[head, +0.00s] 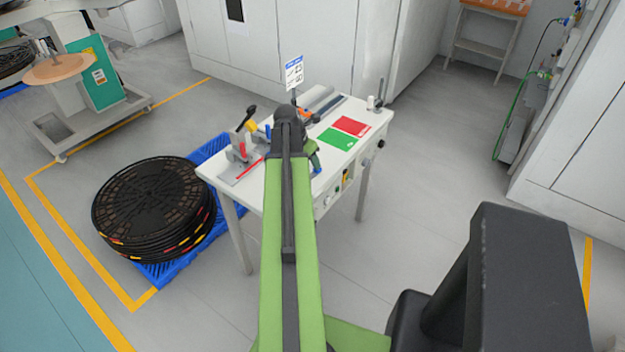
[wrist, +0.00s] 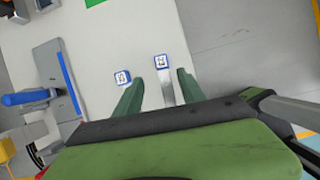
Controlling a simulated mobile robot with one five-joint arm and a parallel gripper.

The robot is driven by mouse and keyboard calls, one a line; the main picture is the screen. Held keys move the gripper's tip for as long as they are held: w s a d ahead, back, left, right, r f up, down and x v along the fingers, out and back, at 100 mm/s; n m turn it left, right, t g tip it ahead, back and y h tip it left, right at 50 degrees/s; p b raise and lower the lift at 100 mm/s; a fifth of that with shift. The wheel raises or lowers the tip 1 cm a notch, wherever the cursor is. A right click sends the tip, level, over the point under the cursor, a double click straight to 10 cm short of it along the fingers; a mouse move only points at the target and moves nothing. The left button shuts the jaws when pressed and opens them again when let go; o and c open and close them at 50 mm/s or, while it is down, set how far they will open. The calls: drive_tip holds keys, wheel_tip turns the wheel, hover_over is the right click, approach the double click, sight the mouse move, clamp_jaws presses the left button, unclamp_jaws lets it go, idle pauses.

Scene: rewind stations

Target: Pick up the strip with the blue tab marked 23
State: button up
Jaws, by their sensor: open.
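In the wrist view two small blue tabs with white marked faces lie on the white table top. One blue tab (wrist: 160,61) ends a narrow grey strip (wrist: 167,88) that runs back between my fingers. The other blue tab (wrist: 122,77) is to the left, just outside my left finger; its strip is mostly hidden by that finger. The numbers are too small to read surely, so I cannot tell which is 23. My gripper (wrist: 160,77) is open and empty, its fingers on either side of the right strip. In the head view my arm hides the strips.
The white table (head: 362,108) carries a red mat (head: 352,126), a green mat (head: 338,139), a clamp fixture (head: 240,150) and a sign (head: 294,72). A stack of black reels (head: 150,205) stands on a blue pallet (head: 175,268) at left. Floor right of the table is clear.

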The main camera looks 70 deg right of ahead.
sight(314, 173)
drive_tip(key=b+x, duration=0.4)
drive_tip(key=x, duration=0.1)
drive_tip(key=shift+s+a+f+b, duration=0.1)
drive_tip(key=shift+s+f+b, duration=0.05)
drive_tip(key=shift+s+b, duration=0.15)
clamp_jaws()
